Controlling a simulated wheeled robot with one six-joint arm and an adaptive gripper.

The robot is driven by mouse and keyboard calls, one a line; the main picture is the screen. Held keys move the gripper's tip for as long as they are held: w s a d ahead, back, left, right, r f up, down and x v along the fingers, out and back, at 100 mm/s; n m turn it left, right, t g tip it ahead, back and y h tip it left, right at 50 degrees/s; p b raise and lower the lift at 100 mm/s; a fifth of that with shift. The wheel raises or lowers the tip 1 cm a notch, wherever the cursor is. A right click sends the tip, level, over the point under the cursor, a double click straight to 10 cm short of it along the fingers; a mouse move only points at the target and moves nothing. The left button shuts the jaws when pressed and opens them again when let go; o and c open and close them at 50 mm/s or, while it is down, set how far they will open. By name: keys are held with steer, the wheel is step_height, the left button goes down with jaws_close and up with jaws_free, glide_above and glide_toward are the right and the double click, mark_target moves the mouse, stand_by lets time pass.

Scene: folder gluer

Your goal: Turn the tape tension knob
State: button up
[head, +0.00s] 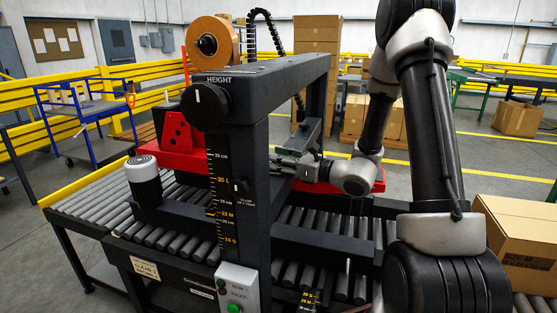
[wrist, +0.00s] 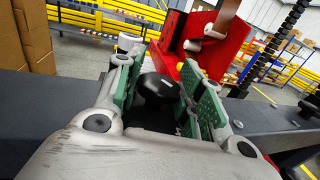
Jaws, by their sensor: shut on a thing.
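The black round knob (wrist: 155,88), which I take to be the tape tension knob, sits between the fingers of my gripper (wrist: 160,82) in the wrist view. The green-padded fingers are closed on it from both sides. In the head view my gripper (head: 290,163) reaches in behind the dark upright of the machine frame, pointing left. The knob is hidden there by the frame and gripper. The red tape head (head: 176,132) shows left of the upright, and its red plate (wrist: 212,45) stands just beyond the knob in the wrist view.
A separate black knob marked HEIGHT (head: 207,103) is on the frame's front, below a brown tape roll (head: 212,42). The dark frame beam (head: 275,80) crosses above my gripper. Roller conveyor (head: 85,212) lies below. A cardboard box (head: 515,245) stands at right.

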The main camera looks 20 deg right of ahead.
steer(key=shift+m+t+h, duration=0.9)
steer(key=shift+h, duration=0.2)
steer(key=o, duration=1)
steer(key=v, duration=1.2)
steer(key=shift+a, duration=0.1)
